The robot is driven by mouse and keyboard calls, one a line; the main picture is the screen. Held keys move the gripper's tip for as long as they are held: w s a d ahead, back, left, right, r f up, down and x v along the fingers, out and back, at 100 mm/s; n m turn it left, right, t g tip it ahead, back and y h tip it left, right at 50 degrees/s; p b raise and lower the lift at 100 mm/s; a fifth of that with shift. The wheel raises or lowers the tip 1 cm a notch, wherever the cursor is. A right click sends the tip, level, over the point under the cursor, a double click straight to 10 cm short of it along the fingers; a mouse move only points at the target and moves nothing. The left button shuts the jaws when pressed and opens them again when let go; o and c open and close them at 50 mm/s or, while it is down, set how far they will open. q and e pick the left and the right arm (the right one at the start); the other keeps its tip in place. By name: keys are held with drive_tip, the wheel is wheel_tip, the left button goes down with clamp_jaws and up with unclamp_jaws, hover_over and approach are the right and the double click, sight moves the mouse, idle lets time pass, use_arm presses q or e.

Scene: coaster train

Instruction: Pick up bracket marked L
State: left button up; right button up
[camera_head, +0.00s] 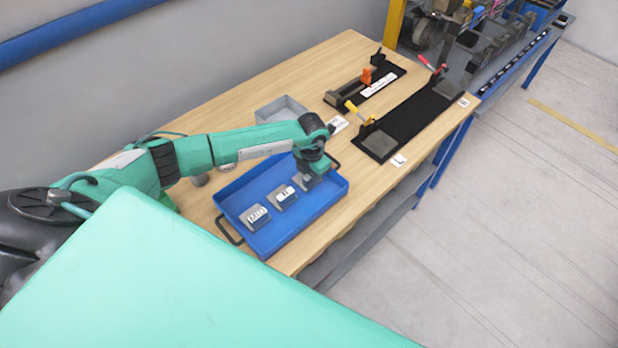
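A blue tray (271,248) lies on the wooden table. In it sit two small grey blocks with white labels, a nearer-left one (256,217) and a middle one (283,197). The label letters are too small to read, so I cannot tell which is the bracket marked L. My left gripper (309,182) points down into the tray's far right end. A grey piece shows at its fingers, but I cannot tell if it is a finger or a bracket. Whether the fingers are open or shut is unclear. My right gripper is out of view.
A grey bin (281,108) stands behind my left arm. Black fixtures with a yellow clamp (355,108), an orange part (366,76) and a red-handled clamp (428,63) fill the table's far right.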

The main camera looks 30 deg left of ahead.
use_arm(q)
clamp_jaws()
drive_tip(key=shift+r, duration=0.1)
drive_tip(key=shift+w, duration=0.1)
